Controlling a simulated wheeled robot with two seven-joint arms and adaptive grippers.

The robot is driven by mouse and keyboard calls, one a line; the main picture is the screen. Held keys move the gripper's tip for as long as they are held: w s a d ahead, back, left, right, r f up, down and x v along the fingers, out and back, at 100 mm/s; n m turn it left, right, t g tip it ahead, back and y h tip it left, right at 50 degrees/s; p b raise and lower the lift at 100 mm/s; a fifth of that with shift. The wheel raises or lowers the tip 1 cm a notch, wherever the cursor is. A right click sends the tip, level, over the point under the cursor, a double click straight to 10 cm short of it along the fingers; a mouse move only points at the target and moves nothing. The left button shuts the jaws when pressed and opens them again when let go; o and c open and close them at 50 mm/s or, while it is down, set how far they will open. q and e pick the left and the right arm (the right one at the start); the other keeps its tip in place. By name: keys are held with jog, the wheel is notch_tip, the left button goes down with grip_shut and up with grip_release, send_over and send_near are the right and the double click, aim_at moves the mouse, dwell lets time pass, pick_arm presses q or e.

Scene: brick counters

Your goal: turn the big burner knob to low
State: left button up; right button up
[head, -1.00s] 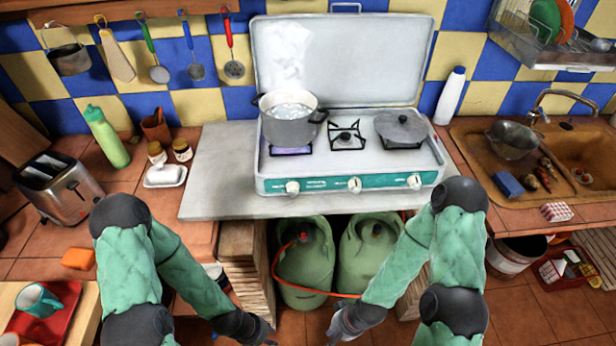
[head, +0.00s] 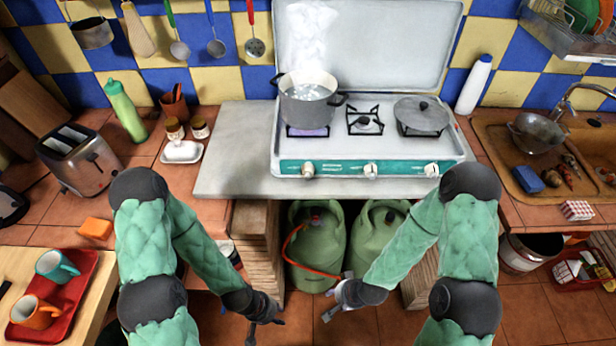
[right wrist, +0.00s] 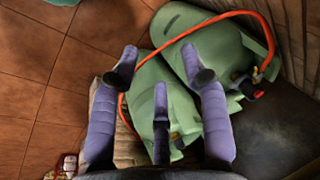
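A steaming pot (head: 308,108) sits on the left burner, where a bluish flame shows. The knobs' exact settings are too small to read. My left gripper (head: 266,328) is open and empty, low in front of the counter. My right gripper (head: 338,296) is also open and empty below the stove; its spread fingers show in the right wrist view (right wrist: 160,80).
A lidded pan (head: 421,115) sits on the right burner. Green gas bottles (head: 318,245) with an orange hose stand under the slab. A toaster (head: 80,160) and a red tray (head: 82,290) with cups are at left, a sink (head: 495,150) at right. The slab left of the stove is clear.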

jog(key=w+a+r+m+t+h+b, duration=0.15)
jog(key=w+r+t, duration=0.25)
jog(key=w, duration=0.5)
jog(key=m+t+h+b, duration=0.2)
jog(key=m+t+b, duration=0.1)
jog(key=m+t, duration=0.65)
send_near(308, 178)
jog(key=f+n+t, duration=0.1)
jog(key=f+t, duration=0.1)
jog(key=shift+n, duration=0.3)
jog(key=w+b, duration=0.2)
jog(key=w, duration=0.7)
jog(key=shift+w, duration=0.8)
jog(key=shift+r, duration=0.1)
